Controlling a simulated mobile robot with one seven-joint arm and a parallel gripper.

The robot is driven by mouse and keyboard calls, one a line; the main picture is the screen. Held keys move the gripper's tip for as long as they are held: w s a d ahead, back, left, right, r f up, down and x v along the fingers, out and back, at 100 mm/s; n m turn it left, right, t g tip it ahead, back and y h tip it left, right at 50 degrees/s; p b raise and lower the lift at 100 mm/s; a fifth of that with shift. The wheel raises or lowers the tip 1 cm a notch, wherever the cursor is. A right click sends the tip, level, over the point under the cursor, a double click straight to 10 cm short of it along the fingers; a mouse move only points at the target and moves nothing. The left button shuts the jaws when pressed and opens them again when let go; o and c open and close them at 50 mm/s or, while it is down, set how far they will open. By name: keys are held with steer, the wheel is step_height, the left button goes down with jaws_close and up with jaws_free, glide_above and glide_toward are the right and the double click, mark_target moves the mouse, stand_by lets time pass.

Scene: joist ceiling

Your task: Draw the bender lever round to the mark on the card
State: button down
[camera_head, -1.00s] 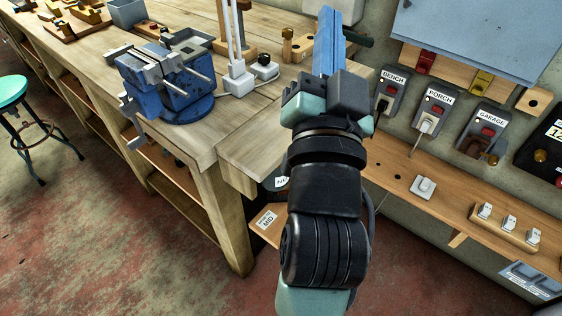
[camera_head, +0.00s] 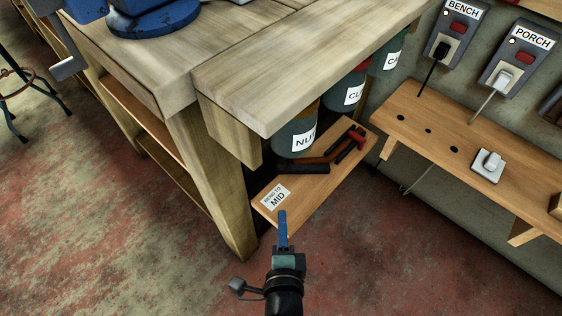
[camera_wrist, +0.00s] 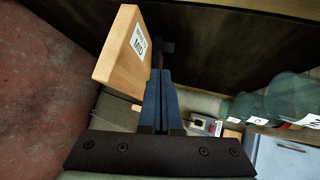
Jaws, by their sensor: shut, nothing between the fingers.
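The card (camera_head: 276,197), reading "BEND TO MID", lies on the near left end of a wooden board (camera_head: 318,188) below the bench overhang. It also shows in the wrist view (camera_wrist: 138,42). Behind the card, a bender-like tool (camera_head: 322,160) lies on the board, with a black bar, an orange-brown bar and a red part. Which part is the lever is hard to tell. In the wrist view a small dark end (camera_wrist: 167,47) shows past the board. My gripper (camera_head: 282,214), with blue fingers, is shut and empty just in front of the board's near edge. The fingers also show in the wrist view (camera_wrist: 160,75).
Labelled jars (camera_head: 296,135) hang under the bench top (camera_head: 300,65), over the board. A bench leg (camera_head: 210,185) stands left of the board. A wall shelf (camera_head: 440,130) with a white switch (camera_head: 488,165) is at right. The floor in front is clear.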

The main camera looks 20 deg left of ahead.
steer(key=b, duration=0.2)
glide_toward(278, 167)
steer(key=x, duration=0.3)
steer(key=d+f+x, duration=0.1)
steer(key=x, duration=0.1)
steer(key=shift+w+a, duration=0.45)
steer(key=shift+w, duration=0.4)
steer(key=shift+w+a+r, duration=0.1)
steer(key=shift+w+a, duration=0.3)
steer(key=shift+a, duration=0.1)
steer(key=shift+p, duration=0.3)
